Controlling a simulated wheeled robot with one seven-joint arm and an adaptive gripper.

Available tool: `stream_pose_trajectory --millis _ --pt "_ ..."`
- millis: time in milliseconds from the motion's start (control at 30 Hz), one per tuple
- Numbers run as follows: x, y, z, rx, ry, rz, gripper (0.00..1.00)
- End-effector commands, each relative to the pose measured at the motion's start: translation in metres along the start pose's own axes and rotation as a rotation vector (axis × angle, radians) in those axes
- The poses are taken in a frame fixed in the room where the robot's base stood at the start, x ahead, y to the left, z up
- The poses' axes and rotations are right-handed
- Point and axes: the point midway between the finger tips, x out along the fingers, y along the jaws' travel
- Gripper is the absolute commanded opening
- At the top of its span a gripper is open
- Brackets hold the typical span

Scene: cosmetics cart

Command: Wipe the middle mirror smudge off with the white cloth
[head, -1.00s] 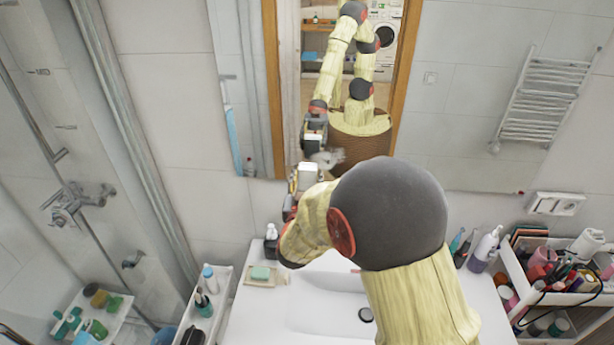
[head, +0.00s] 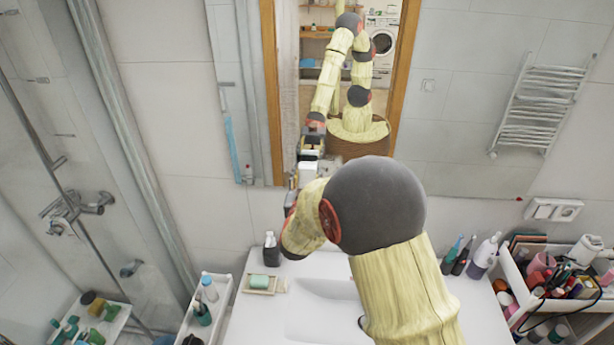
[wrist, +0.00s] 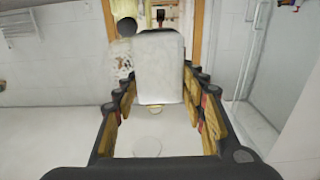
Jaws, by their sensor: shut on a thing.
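My gripper (wrist: 162,92) is shut on the white cloth (wrist: 160,62), a pale folded block between the fingertips in the wrist view. In the head view the cloth (head: 308,171) is held up close to the lower edge of the mirror (head: 470,130), near the left door frame in the reflection. A pale mottled patch (wrist: 122,66) shows left of the cloth in the wrist view; I cannot tell whether it is a smudge or a reflection. No clear smudge shows in the head view. I cannot tell whether the cloth touches the glass.
Below is the white sink (head: 325,310), with a soap dish (head: 260,290) and a dark bottle (head: 270,245) to the left. Several bottles and a crowded white cart (head: 510,262) stand at the right. A narrow white caddy (head: 222,290) stands at the left.

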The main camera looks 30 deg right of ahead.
Motion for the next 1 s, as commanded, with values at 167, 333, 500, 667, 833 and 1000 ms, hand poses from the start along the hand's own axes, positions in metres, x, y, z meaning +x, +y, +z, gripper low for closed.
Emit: stream_pose_trajectory --millis 167,333,500,667,833,1000 --pt "0.0 0.0 0.0 0.0 0.0 0.0 0.21" --pt "0.001 0.0 0.0 0.0 0.001 0.0 0.21" --pt "0.004 0.0 0.0 0.0 0.0 0.0 0.21" --pt "0.007 0.0 0.0 0.001 0.0 0.0 0.21" --pt "0.01 0.0 0.0 0.001 0.001 0.0 0.21" --pt "0.013 0.0 0.0 0.001 0.001 0.0 0.21"
